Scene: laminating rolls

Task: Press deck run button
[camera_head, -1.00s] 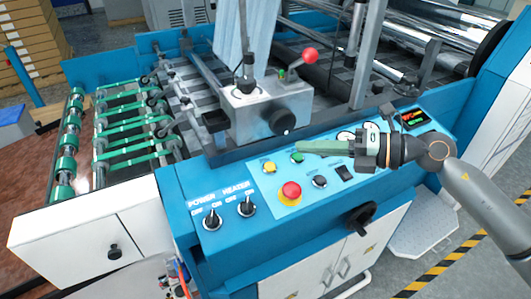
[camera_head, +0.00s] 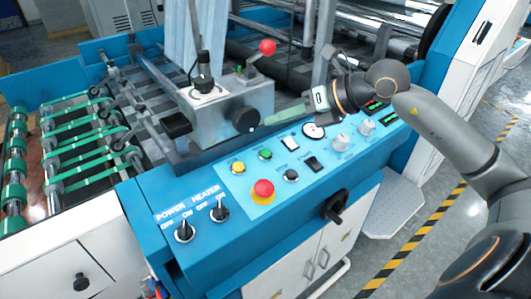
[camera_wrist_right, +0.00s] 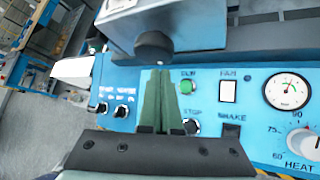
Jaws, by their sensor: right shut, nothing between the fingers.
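The green run button (camera_head: 265,154) is on the light blue control panel (camera_head: 285,181), right of a yellow button. It also shows in the right wrist view (camera_wrist_right: 187,87), just right of my fingertips, under a label that seems to read "RUN". My right gripper (camera_head: 254,126) is shut and empty, its green fingers pointing left above the panel's back edge. Its tips appear close to the black round knob of the grey metal box; I cannot tell whether they touch. In the wrist view the shut fingers (camera_wrist_right: 158,72) stand beside the button, apart from it in the picture. My left gripper is out of view.
The grey metal box (camera_head: 215,112) with its black knob (camera_head: 245,119) stands behind the panel. A red emergency button (camera_head: 262,190), a black round button (camera_head: 291,174), a white switch (camera_head: 290,142) and a dial gauge (camera_head: 313,130) are close by. Green roller belts (camera_head: 75,150) lie left.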

